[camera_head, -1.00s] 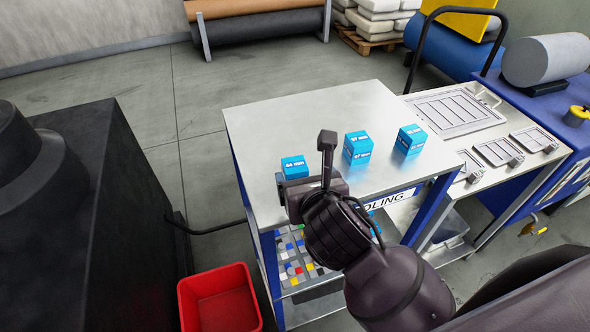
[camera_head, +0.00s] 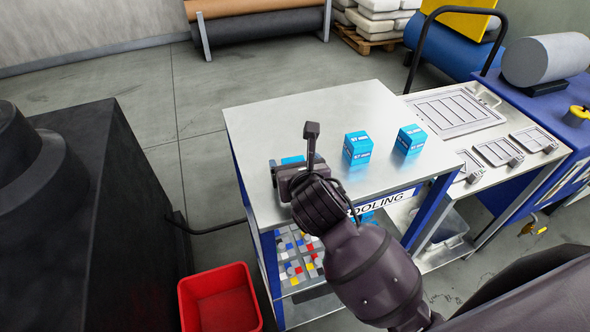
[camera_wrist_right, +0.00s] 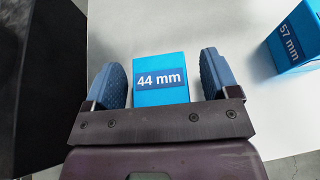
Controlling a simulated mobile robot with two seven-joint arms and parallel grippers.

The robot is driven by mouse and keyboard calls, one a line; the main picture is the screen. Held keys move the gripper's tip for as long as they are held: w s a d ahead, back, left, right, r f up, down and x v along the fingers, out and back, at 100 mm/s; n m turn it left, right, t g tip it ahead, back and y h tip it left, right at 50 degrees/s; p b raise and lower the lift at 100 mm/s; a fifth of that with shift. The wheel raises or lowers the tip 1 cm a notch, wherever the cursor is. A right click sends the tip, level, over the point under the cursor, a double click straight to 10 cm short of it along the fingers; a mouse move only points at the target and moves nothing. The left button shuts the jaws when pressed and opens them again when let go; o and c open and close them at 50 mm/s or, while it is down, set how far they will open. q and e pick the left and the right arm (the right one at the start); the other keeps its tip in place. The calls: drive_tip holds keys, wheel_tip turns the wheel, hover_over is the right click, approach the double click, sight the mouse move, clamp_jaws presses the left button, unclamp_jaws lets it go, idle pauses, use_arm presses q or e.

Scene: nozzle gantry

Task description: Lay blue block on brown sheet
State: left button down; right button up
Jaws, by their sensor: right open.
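A blue block marked 44 mm (camera_wrist_right: 160,68) stands on the metal table, between the two fingers of my right gripper (camera_wrist_right: 162,82). The fingers are open, with a gap showing on each side of the block. In the head view this block (camera_head: 292,160) is mostly hidden behind the right gripper (camera_head: 297,172). A second blue block, marked 57 mm (camera_wrist_right: 296,38), shows at the right of the wrist view; in the head view the middle block (camera_head: 358,148) and another blue block (camera_head: 410,139) stand further right. No brown sheet lies on the table; my left gripper is out of view.
The metal table top (camera_head: 270,118) is bare around the blocks. A brown roll (camera_head: 250,7) lies on a rack at the back. A red bin (camera_head: 220,298) stands on the floor at front left. A worktop with grey panels (camera_head: 450,112) adjoins at right.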

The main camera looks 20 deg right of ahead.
drive_tip(key=c, duration=1.3)
